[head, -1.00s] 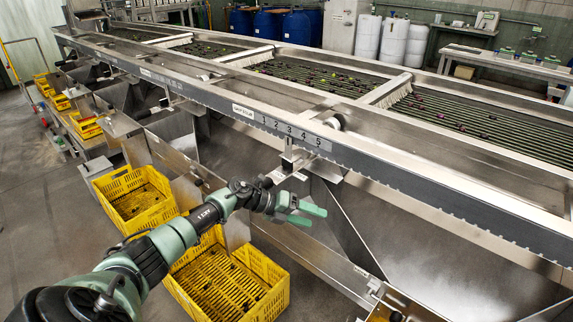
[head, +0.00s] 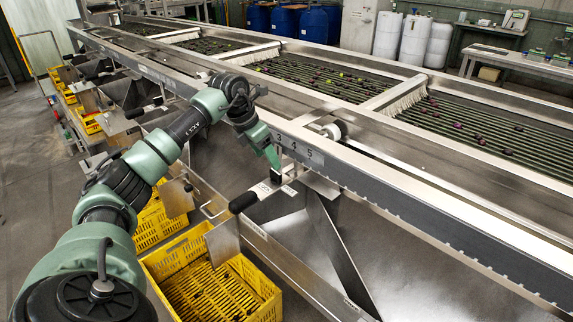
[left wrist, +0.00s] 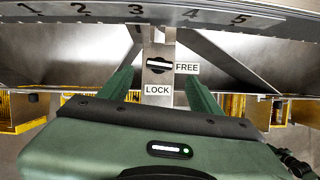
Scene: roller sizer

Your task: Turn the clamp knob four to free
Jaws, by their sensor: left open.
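The clamp knob (left wrist: 159,66) shows in the left wrist view, on a metal bracket (left wrist: 153,47) below the number scale. Its bar lies horizontally, in line with the FREE label (left wrist: 187,68) on its right. The LOCK label (left wrist: 158,90) is below it. My left gripper (left wrist: 159,74) is open, with one green finger on each side of the knob and visible gaps between. In the head view, the left gripper (head: 273,160) points down in front of the bracket and largely hides the knob. No number shows on the knob itself. My right gripper is not in view.
The number scale (head: 297,150) runs along the sizer's front rail, just above the gripper. A black handle (head: 243,203) sticks out at the lower left of the bracket. Yellow crates (head: 262,306) stand on the floor below. Slanted metal plates (head: 335,245) are to the right.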

